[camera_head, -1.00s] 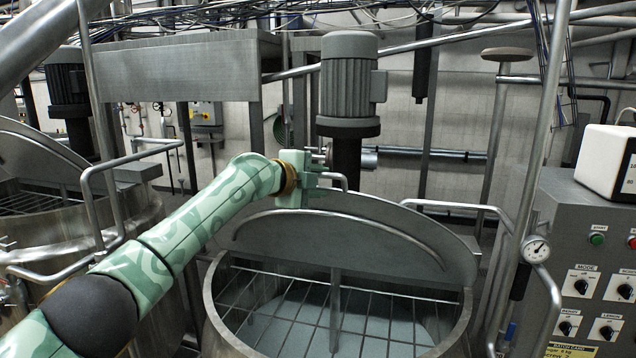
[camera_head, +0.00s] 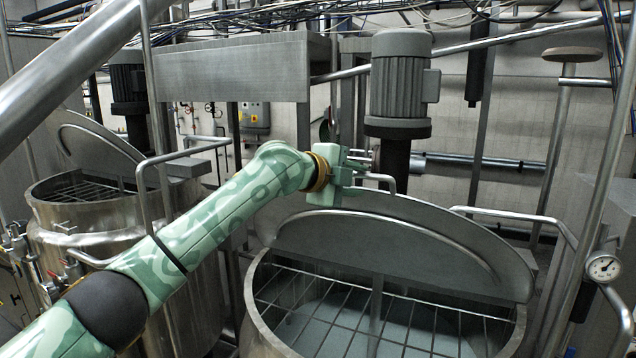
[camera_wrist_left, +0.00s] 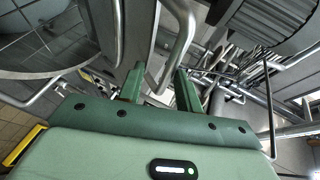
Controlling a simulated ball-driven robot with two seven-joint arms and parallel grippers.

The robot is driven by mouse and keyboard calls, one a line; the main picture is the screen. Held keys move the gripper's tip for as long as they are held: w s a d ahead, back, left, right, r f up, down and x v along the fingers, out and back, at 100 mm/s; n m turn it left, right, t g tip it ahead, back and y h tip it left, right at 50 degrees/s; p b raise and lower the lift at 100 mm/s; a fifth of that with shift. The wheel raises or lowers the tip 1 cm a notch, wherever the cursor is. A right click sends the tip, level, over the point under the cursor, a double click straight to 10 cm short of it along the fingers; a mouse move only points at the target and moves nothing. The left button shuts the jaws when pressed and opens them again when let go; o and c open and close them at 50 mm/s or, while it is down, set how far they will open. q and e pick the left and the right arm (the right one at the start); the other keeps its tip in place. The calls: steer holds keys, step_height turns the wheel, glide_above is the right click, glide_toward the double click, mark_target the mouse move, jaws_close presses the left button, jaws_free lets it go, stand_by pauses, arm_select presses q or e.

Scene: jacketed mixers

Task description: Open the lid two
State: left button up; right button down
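The nearer mixer's round steel lid (camera_head: 400,253) stands raised and steeply tilted at the back of its vessel (camera_head: 262,310) in the head view. The opening shows a bar grid over pale contents. My left gripper (camera_head: 362,172) is at the lid's upper back edge, beside a bent steel bar (camera_head: 388,181). In the left wrist view its two fingers (camera_wrist_left: 160,88) are apart, and a bent steel bar (camera_wrist_left: 181,40) reaches down toward the gap between them. I cannot tell whether they touch it. My right gripper is not in view.
A second mixer (camera_head: 95,222) with its lid (camera_head: 100,140) raised stands at the left. A motor (camera_head: 398,85) rises behind the near lid. A pipe frame with a gauge (camera_head: 603,268) stands at the right.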

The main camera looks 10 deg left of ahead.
arm_select(q)
steer(key=b+v, duration=0.3)
steer(key=v, duration=0.9)
steer(key=shift+s, duration=0.2)
